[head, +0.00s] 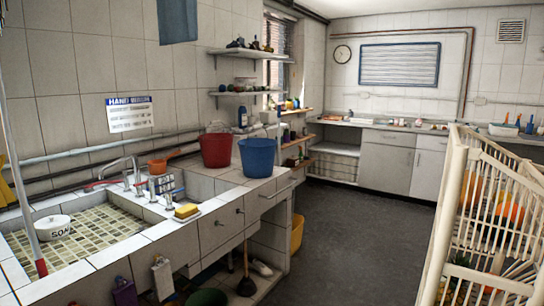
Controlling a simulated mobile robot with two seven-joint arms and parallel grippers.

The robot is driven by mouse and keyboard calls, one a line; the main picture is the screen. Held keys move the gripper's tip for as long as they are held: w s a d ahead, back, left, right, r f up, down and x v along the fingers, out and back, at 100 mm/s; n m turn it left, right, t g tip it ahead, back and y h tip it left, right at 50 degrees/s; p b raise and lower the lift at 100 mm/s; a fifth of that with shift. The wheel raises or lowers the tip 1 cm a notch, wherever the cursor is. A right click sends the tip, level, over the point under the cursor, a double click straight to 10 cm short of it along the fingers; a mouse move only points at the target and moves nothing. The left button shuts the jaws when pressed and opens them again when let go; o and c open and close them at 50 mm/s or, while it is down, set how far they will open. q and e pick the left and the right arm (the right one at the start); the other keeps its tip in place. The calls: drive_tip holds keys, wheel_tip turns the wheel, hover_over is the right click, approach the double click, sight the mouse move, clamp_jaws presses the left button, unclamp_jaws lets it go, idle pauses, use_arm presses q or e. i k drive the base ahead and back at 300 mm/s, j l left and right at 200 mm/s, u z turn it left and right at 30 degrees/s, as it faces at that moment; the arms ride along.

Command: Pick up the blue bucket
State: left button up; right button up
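The blue bucket (257,158) stands upright on the tiled counter, near its right end. A red bucket (216,150) stands upright beside it, to the left and slightly behind. Neither of my grippers shows in the head view.
The tiled sink (90,235) with a soap dish (53,227) is at the left. A yellow sponge (187,210) lies near the counter's front edge. White slatted racks (480,215) stand at the right. The dark floor (345,220) between is clear.

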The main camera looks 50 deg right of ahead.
sight(257, 155)
drive_tip(key=z, duration=1.25)
